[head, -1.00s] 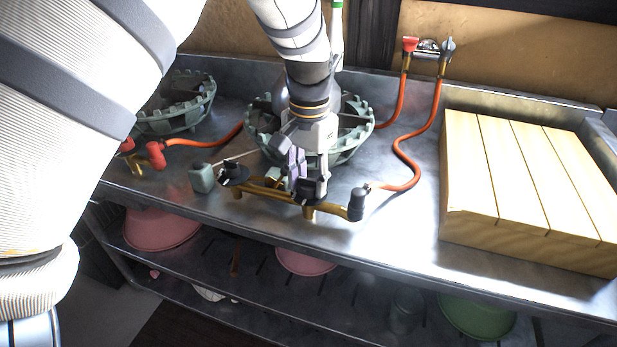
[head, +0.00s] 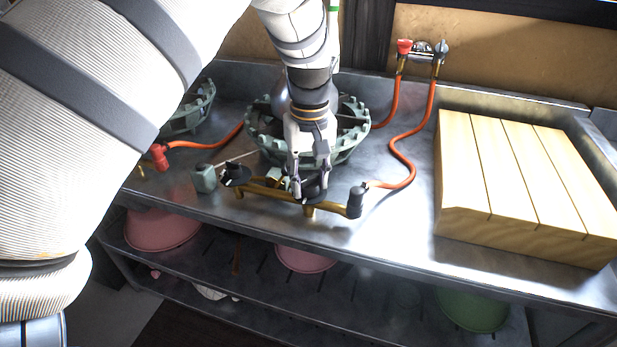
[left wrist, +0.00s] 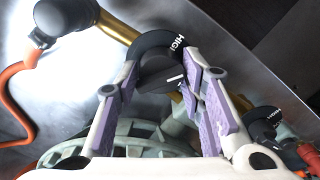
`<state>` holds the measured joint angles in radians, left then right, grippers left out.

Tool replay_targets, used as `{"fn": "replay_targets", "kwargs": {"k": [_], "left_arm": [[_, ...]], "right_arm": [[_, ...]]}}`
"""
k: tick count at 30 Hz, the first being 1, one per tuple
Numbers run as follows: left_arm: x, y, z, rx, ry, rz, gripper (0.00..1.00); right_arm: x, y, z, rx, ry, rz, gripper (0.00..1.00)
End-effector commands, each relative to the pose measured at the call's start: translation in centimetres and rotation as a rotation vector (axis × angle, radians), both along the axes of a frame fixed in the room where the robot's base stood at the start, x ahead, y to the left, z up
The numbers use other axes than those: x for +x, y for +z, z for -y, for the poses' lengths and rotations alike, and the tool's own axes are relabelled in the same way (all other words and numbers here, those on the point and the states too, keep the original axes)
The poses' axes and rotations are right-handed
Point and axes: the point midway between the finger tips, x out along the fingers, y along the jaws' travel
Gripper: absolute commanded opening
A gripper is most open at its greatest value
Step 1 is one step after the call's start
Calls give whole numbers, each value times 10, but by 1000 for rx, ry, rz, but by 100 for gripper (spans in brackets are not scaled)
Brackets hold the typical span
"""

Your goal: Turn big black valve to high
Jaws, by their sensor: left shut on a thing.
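The black valve (left wrist: 155,42) is a round dial with a bar handle and white lettering that reads HIGH. It sits on the brass pipe at the front of the burner. In the head view the valve (head: 317,194) is mostly hidden by my left gripper (head: 309,187), which points down onto it. In the left wrist view the purple pads of my left gripper (left wrist: 160,84) are on both sides of the bar handle, shut on it. A white mark on the handle faces right, apart from the HIGH lettering. My right gripper is not in view.
A second black valve (head: 236,174) is to the left on the same brass pipe (head: 268,190). The green-grey burner ring (head: 352,140) is behind. An orange hose (head: 400,150) runs to a wall tap. A slatted wooden block (head: 520,185) stands at right on the metal counter.

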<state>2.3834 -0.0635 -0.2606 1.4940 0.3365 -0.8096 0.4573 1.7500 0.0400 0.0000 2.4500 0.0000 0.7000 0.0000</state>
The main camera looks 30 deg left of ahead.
Motion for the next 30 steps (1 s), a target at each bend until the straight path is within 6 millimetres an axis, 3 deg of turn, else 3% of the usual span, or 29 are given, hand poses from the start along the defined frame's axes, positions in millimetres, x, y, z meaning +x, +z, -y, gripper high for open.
{"fn": "replay_targets", "kwargs": {"k": [15,30], "left_arm": [[0,-1,0,2,431,-1,8],[0,-1,-1,2,608,-1,8]], "right_arm": [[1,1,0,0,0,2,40],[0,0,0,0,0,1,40]]}}
